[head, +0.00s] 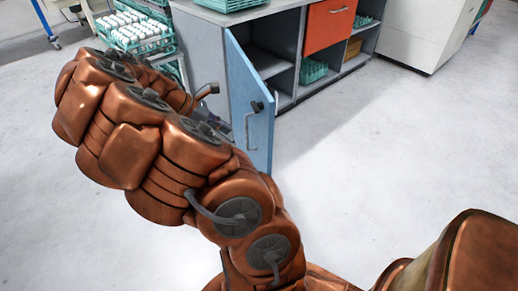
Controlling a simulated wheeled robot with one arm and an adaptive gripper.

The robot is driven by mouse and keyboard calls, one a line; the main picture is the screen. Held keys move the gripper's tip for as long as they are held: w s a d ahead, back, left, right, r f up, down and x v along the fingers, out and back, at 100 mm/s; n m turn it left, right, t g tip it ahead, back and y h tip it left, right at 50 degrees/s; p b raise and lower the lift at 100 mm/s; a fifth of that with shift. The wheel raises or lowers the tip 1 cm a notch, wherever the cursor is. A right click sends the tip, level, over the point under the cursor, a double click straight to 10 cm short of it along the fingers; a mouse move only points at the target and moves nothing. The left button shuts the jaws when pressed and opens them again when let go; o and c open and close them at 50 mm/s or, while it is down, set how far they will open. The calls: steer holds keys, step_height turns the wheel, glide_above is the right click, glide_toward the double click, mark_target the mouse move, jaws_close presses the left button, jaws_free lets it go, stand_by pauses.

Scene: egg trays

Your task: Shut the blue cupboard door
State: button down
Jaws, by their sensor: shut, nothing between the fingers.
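The blue cupboard door (243,88) stands wide open in the head view, swung out from the left front edge of the grey cabinet. Its outer face, with a metal bar handle (247,132) and a dark knob (257,107), faces left. My gripper (216,127) is shut and empty, to the left of the door on its outer-face side. Much of it is hidden behind my copper-coloured arm, so I cannot tell whether it touches the door. The lower left part of the door is hidden by the arm too.
The grey cabinet (208,45) has open shelves and an orange drawer front (329,22). A green crate (313,71) sits on a lower shelf. A rack with egg trays (138,32) stands at the left. The floor right of the door is clear.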

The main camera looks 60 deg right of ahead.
step_height(320, 180, down, 2)
steer(key=d+f, duration=0.1)
steer(key=n+b, duration=0.1)
steer(key=b, duration=0.1)
glide_toward(267, 143)
steer(key=shift+x, duration=3.15)
steer(key=shift+w, duration=0.1)
